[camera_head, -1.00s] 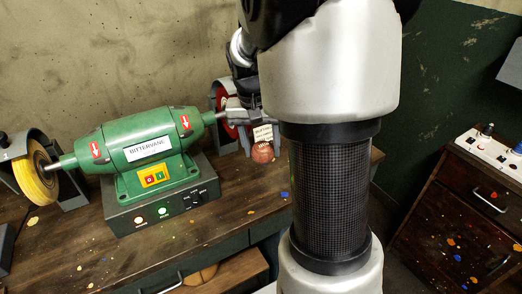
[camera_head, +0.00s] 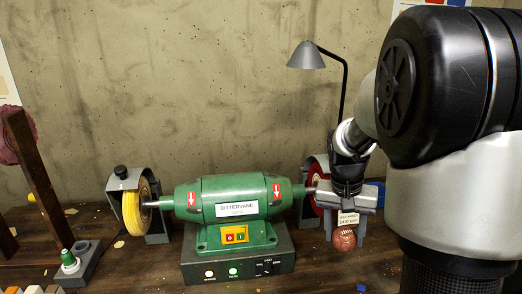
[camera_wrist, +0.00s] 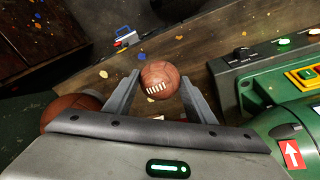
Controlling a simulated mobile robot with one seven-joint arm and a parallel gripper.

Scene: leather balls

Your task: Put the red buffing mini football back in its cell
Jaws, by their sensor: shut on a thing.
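The mini football (camera_wrist: 160,79), reddish brown with white laces, sits between the two fingertips of my gripper (camera_wrist: 158,92) in the wrist view. My gripper is shut on it. In the head view the football (camera_head: 342,238) hangs below my gripper (camera_head: 346,212), in front of the red buffing wheel (camera_head: 317,190) at the right end of the green machine. A small printed tag (camera_head: 348,218) shows just above the ball. I see no cell in these views.
The green buffing machine (camera_head: 240,205) stands on the dark workbench (camera_wrist: 238,30), with a yellow wheel (camera_head: 133,212) at its left. A grey lamp (camera_head: 306,57) stands behind. Another brown ball (camera_wrist: 65,108) shows partly at the wrist view's left. A dark wooden post (camera_head: 38,180) stands far left.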

